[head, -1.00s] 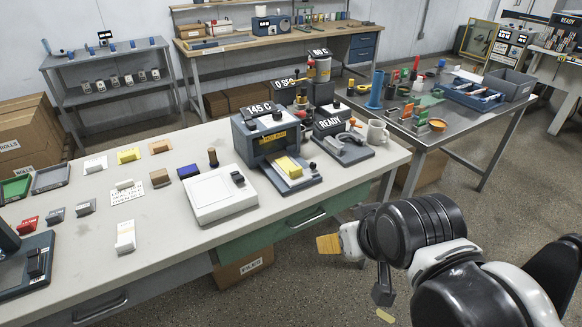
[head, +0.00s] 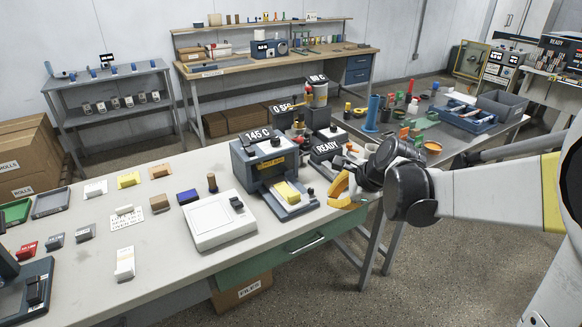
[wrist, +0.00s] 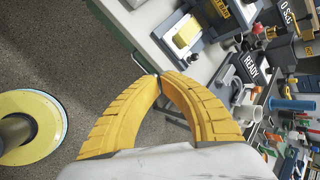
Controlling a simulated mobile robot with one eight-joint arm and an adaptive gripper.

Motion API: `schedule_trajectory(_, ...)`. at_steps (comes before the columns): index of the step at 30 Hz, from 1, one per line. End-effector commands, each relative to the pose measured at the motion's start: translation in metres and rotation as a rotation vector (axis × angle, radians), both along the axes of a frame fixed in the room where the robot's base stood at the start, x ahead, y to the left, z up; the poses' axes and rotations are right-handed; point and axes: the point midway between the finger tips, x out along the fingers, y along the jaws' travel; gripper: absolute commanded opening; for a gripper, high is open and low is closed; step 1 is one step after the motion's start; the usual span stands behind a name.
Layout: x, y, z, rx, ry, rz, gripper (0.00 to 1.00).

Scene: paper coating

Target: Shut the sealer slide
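The sealer (head: 250,158) is a blue-grey box with a "145 C" display. The slide also shows at the top of the wrist view (wrist: 171,34). My gripper (head: 335,201) hangs just to the right of the slide, near the bench's front edge, apart from it. In the wrist view its yellow fingers (wrist: 158,76) meet at the tips with nothing between them.
A "READY" device (head: 326,147) stands right behind the slide, partly hidden by my arm. A white box with a dark knob (head: 220,220) stands left of the sealer. A green drawer (head: 290,246) is under the bench edge.

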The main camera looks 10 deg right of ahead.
Motion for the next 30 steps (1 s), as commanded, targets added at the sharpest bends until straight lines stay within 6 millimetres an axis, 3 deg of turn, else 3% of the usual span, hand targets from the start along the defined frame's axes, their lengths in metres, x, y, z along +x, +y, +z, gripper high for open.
schedule_trajectory(3, 0.039, -0.029, -0.024, 0.235, 0.059, -0.247, 0.00)
schedule_trajectory(6, 0.060, -0.048, -0.044, 0.407, 0.107, -0.417, 0.00)
schedule_trajectory(12, 0.080, -0.068, -0.071, 0.601, 0.167, -0.600, 0.00)
schedule_trajectory(20, 0.096, -0.063, -0.092, 0.628, 0.176, -0.623, 0.00)
schedule_trajectory(30, 0.140, -0.037, -0.144, 0.625, 0.176, -0.621, 0.00)
